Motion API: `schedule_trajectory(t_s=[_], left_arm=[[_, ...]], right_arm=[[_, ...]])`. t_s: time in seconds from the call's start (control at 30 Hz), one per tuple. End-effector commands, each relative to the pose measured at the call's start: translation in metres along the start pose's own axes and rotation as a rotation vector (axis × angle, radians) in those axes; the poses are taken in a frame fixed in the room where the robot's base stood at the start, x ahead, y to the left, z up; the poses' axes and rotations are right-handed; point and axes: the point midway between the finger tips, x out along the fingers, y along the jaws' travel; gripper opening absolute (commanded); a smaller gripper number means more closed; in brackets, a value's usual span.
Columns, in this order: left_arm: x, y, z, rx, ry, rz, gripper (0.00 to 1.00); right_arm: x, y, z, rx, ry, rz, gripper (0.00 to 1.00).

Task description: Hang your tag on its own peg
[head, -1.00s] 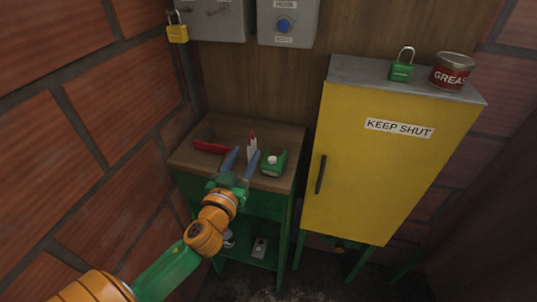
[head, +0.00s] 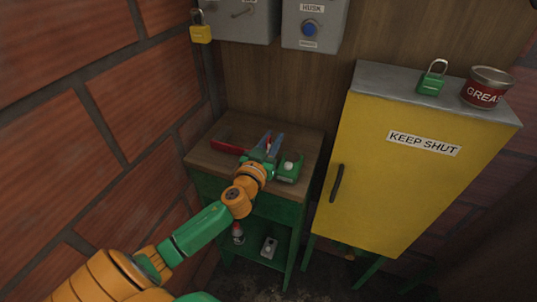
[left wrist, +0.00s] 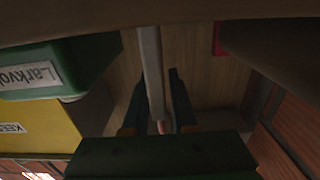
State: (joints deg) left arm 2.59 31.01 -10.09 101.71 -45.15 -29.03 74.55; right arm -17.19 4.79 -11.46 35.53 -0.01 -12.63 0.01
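The tag, a thin white and red upright piece, stands on the wooden bench top; only a small red part (head: 268,146) shows in the head view. In the left wrist view the tag (left wrist: 152,70) is a pale strip seen edge-on. My left gripper (head: 270,143) is low over the bench with a blue finger on each side of the tag. In the left wrist view the fingers (left wrist: 158,105) stand apart with gaps beside the strip, so it looks open around the tag. No peg can be made out clearly. My right gripper is not in view.
A green item (head: 288,168) stands close right of my gripper, a red item (head: 229,147) left of it on the bench (head: 215,165). The yellow cabinet (head: 385,175) carries a green padlock (head: 431,83) and grease tin (head: 487,87). A yellow padlock (head: 201,33) hangs upper left.

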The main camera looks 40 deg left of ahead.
Motion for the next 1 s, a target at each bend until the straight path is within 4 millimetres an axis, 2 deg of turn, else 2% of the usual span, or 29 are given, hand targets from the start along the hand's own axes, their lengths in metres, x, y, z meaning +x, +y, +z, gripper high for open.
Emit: schedule_trajectory(t_s=[0.03, 0.07, 0.1, 0.47, 0.57, 0.67, 0.77, 0.9, 0.97, 1.0], left_arm=[[0.000, 0.000, 0.000, 0.000, 0.000, 0.000, 0.10], [0.000, 0.000, 0.000, 0.000, 0.000, 0.000, 0.01], [0.000, 0.000, 0.000, 0.000, 0.000, 0.000, 0.00], [0.000, 0.000, -0.002, 0.000, 0.001, 0.000, 0.00], [0.000, 0.000, -0.011, -0.001, 0.002, 0.001, 0.00], [0.000, 0.000, -0.032, 0.000, 0.006, 0.001, 0.00], [-0.019, 0.002, -0.057, 0.000, 0.003, 0.004, 0.00], [-0.053, 0.003, -0.097, 0.001, 0.002, 0.005, 0.00], [-0.073, 0.004, -0.098, -0.002, -0.003, 0.004, 0.00], [-0.087, 0.005, -0.107, -0.003, -0.006, 0.003, 0.00]], right_arm=[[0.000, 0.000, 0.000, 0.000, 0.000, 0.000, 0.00], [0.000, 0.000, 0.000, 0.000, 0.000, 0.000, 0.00], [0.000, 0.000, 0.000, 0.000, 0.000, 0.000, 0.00], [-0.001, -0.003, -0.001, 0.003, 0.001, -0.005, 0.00], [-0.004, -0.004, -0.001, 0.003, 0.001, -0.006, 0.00], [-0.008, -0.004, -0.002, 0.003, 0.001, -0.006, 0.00], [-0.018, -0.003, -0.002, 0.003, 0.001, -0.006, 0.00], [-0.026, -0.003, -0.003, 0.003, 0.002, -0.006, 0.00], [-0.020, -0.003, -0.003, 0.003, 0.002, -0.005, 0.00], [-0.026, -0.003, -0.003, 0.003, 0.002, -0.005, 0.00]])
